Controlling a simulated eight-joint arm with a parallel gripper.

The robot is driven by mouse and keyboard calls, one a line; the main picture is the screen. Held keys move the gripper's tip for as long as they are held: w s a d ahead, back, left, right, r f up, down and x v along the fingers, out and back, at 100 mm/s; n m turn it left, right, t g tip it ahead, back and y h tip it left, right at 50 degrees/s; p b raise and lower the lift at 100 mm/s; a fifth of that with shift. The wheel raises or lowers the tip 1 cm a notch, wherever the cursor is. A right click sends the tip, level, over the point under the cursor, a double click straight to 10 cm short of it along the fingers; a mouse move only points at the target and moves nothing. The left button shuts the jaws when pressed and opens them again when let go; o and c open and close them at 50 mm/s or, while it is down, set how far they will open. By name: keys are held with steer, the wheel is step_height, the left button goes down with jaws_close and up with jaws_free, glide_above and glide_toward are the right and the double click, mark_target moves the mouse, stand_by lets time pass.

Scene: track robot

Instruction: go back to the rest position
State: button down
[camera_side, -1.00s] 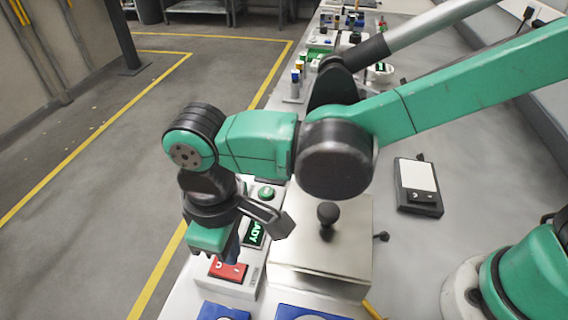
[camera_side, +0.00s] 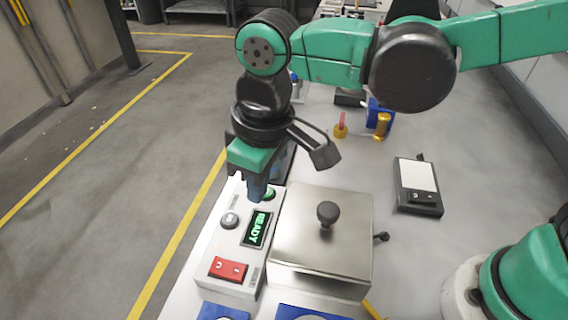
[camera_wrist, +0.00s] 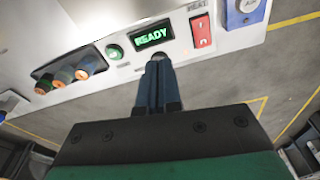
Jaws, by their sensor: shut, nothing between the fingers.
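My gripper (camera_side: 257,188) is shut and empty. In the side view it hangs pointing down above the far end of a white control box. In the wrist view the closed fingers of my gripper (camera_wrist: 158,82) reach toward the box's edge and cover part of it. The control box (camera_side: 206,268) has a lit green READY display (camera_side: 257,229), a red rocker switch (camera_side: 228,268), a grey knob (camera_side: 230,220) and a green button (camera_side: 269,194), which the fingers partly hide in the side view. The display (camera_wrist: 151,37) and switch (camera_wrist: 201,31) also show in the wrist view.
A metal box with a black-knobbed lid (camera_side: 318,238) stands right of the control box. A small black-and-white device (camera_side: 418,186) lies farther right. A yellow-and-blue fixture (camera_side: 381,122) stands behind. Blue plates (camera_side: 222,312) lie at the front.

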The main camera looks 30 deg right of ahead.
steer(key=d+m+t, duration=0.6)
steer(key=d+m, duration=0.1)
steer(key=d, duration=1.4)
steer(key=shift+s+r+h, duration=0.35)
steer(key=shift+r+h, duration=0.05)
steer(key=shift+r, duration=0.05)
